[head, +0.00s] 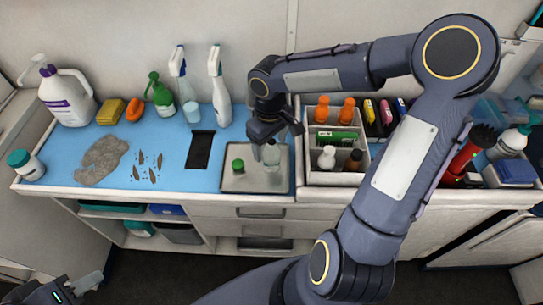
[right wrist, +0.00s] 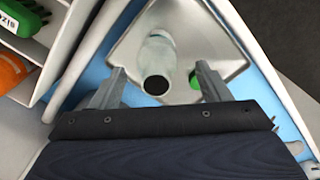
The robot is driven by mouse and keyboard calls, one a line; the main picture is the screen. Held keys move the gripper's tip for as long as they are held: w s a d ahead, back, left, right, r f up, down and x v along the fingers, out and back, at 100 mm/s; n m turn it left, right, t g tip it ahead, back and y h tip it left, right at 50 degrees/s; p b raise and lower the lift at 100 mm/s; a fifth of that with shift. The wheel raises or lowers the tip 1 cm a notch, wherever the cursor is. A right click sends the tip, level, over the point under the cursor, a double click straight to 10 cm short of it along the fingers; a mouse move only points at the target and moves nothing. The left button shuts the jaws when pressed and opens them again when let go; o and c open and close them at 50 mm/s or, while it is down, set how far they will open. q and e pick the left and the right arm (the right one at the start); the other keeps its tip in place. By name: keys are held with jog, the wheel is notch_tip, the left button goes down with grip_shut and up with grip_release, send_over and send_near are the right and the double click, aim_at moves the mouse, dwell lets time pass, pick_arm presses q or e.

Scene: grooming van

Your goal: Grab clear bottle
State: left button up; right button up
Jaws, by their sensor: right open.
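The clear bottle (head: 272,156) stands upright on a metal tray (head: 240,184) on the blue counter mat. In the right wrist view the clear bottle (right wrist: 158,52), with its dark round mouth, lies between the two fingers. My right gripper (head: 266,146) is open above the tray, its fingers (right wrist: 160,70) on either side of the bottle with gaps visible. A green-capped item (head: 238,166) stands left of the bottle on the tray; it shows partly behind the right finger in the wrist view (right wrist: 194,82). My left gripper (head: 84,288) is at the lower left, away from the counter, only partly visible.
Right of the tray is a white divided organizer (head: 332,178) with several bottles and boxes. Two spray bottles (head: 219,88) stand behind, left of my right arm. A black mat (head: 200,149) lies to the left. The counter's front edge is close to the tray.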

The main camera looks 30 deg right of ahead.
aim_at(272, 154)
jog(key=f, duration=0.4)
jog(key=shift+s+d+f, duration=0.1)
jog(key=shift+d+f, duration=0.15)
jog(key=shift+f, duration=0.1)
jog(key=c, duration=1.1)
jog(key=shift+o, duration=0.2)
jog(key=shift+r, duration=0.15)
